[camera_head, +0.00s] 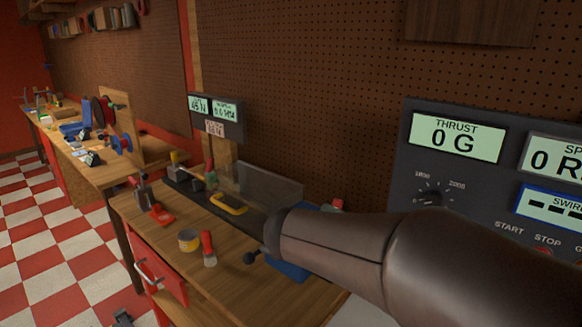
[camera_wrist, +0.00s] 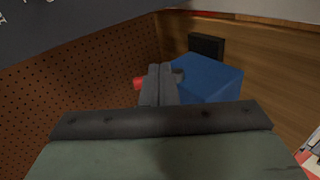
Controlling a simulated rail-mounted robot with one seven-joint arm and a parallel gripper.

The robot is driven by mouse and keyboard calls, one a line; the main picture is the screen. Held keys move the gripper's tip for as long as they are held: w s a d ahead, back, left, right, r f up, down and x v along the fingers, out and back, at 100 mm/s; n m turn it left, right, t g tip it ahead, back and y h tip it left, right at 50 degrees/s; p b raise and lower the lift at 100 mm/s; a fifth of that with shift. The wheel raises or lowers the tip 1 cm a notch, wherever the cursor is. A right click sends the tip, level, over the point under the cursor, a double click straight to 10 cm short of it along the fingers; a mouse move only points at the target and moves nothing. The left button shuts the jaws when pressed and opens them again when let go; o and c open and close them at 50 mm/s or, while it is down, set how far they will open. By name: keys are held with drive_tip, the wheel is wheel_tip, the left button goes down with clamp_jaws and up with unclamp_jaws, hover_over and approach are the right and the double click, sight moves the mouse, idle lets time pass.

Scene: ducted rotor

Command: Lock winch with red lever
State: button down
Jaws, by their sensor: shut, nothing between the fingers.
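In the wrist view my gripper (camera_wrist: 160,75) is shut and empty, its fingers side by side. A blue block-shaped body (camera_wrist: 210,80), possibly the winch, is just right of the fingertips; I cannot tell whether they touch. A small red part (camera_wrist: 139,84), possibly the red lever, shows left of the fingers and is partly hidden by them. In the head view my arm covers my gripper and most of the blue body (camera_head: 288,270). A red tip (camera_head: 338,204) shows just above my arm.
A dark block (camera_wrist: 207,45) stands beyond the blue body. On the wooden bench (camera_head: 225,280) are a yellow roll (camera_head: 189,240), a red-handled brush (camera_head: 207,246) and a clear panel (camera_head: 270,186). The pegboard wall (camera_head: 300,110) rises behind. A control panel (camera_head: 480,170) is at right.

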drive_tip(key=s+d+f+m+g+y, duration=0.2)
drive_tip(key=s+d+f+m+g, duration=0.35)
drive_tip(key=s, duration=0.45)
drive_tip(key=s+a+f+m+g+y, duration=0.2)
drive_tip(key=s+f+y, duration=0.3)
drive_tip(key=s, duration=0.8)
wheel_tip(320, 180, down, 3)
drive_tip(key=shift+a+r+m, duration=0.15)
drive_tip(key=shift+a+m, duration=0.35)
drive_tip(key=shift+m, duration=0.05)
